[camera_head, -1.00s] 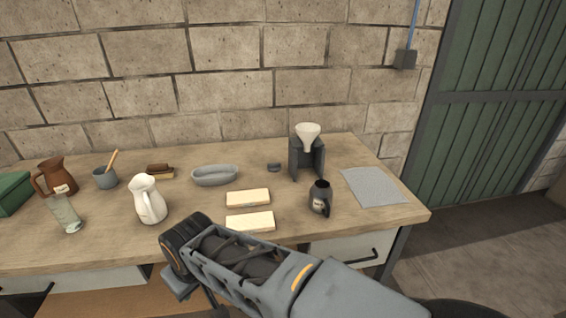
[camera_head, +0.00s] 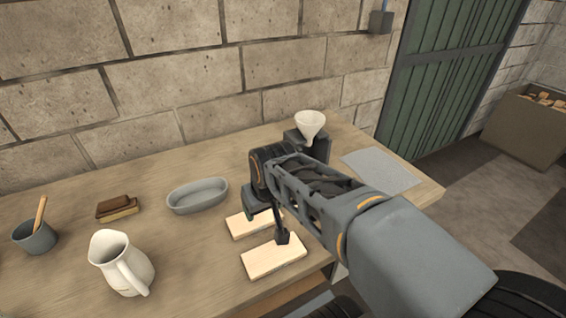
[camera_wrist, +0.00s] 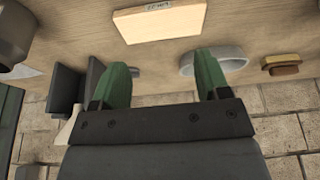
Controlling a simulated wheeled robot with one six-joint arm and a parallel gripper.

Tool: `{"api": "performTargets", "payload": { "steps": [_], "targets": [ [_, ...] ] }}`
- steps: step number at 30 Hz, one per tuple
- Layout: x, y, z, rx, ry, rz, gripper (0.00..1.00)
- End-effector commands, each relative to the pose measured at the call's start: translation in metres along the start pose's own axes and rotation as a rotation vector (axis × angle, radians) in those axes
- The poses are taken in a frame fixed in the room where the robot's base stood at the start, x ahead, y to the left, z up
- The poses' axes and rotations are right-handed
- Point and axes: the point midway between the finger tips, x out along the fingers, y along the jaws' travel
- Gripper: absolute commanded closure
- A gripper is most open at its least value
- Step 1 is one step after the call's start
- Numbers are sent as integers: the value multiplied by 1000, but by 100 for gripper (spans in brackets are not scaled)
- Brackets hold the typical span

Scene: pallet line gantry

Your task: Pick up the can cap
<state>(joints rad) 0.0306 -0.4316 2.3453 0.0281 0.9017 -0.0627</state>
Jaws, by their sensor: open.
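The can cap seems to be the small grey piece (camera_wrist: 136,72) on the table in the wrist view, beside the left finger and partly covered by it. In the head view my arm hides it. My gripper (camera_wrist: 163,75) shows its two green fingers wide apart with nothing between them. In the head view my gripper (camera_head: 267,226) is in front of the two pale blocks, and the exact tip position is hard to make out.
A grey oval dish (camera_head: 198,195), a brush (camera_head: 118,207), a white pitcher (camera_head: 122,264) and a grey cup (camera_head: 36,237) stand to the left. A white funnel (camera_head: 310,124) sits on a dark stand (camera_head: 318,150). A grey mat (camera_head: 382,171) lies flat on the right. A dark mug (camera_wrist: 14,38) shows in the wrist view.

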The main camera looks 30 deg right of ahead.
Motion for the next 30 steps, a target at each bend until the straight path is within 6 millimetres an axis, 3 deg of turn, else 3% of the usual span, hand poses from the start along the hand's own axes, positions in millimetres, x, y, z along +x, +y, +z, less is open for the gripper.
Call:
{"api": "performTargets", "payload": {
  "steps": [1,6,12,19,30],
  "targets": [
    [3,8,-24,6,0,1,26],
    [18,44,-104,17,20,4,10],
    [46,94,-171,27,44,10,5],
    [73,126,-205,24,61,14,5],
    [135,130,-214,19,63,13,5]
  ]
}}
